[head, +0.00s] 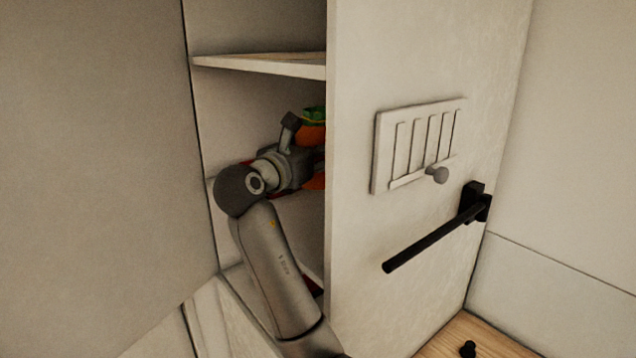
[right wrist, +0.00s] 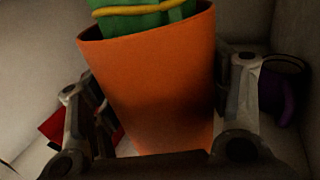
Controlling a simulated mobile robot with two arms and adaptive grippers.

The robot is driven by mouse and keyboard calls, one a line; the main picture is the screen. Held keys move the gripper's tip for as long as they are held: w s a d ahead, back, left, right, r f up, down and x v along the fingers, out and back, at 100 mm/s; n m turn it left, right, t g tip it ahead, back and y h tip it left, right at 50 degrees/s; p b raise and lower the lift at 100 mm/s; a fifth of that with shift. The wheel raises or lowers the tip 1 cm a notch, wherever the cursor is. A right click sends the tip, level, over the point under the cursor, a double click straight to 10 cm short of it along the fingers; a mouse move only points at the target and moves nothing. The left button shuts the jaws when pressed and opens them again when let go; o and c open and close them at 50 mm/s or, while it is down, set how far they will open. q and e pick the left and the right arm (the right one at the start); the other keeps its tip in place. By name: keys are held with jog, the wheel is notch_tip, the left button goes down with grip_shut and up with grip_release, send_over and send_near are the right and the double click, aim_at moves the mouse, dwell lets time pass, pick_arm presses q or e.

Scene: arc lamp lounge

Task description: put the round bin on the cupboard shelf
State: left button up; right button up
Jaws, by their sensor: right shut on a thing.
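The round bin (right wrist: 155,80) is orange and tapered, with a green thing with a yellow band (right wrist: 145,15) inside it. In the head view, part of the bin (head: 313,133) shows inside the open cupboard, partly hidden by the door edge. My right gripper (head: 297,150) reaches into the cupboard, and in the wrist view its fingers are on both sides of the bin, shut on it. The bin is slightly tilted in the wrist view. The upper cupboard shelf (head: 265,64) is above the gripper. Whether the bin touches a shelf is hidden. My left gripper is out of view.
The open cupboard door (head: 410,230) stands close to the right of my arm, with a slotted panel (head: 400,150) and a black handle (head: 430,237). In the wrist view, a red thing (right wrist: 55,125) lies left of the bin and a purple mug-like thing (right wrist: 285,100) stands right.

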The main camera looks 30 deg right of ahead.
aim_at(318, 184)
notch_tip(318, 184, down, 3)
jog(key=shift+s+p, duration=0.1)
jog(key=shift+p, duration=0.3)
jog(key=shift+d+f, duration=0.1)
jog(key=shift+f, duration=0.2)
notch_tip(318, 184, down, 3)
jog(key=shift+f+p, duration=0.1)
jog(key=shift+p, duration=0.55)
jog(key=shift+f, duration=0.35)
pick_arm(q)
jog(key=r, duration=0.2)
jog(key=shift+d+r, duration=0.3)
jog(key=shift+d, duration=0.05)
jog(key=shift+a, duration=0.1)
pick_arm(e)
jog(key=shift+f, duration=0.15)
jog(key=o, duration=1.4)
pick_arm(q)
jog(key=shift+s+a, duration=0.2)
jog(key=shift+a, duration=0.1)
pick_arm(e)
jog(key=o, duration=0.3)
jog(key=shift+o, duration=0.2)
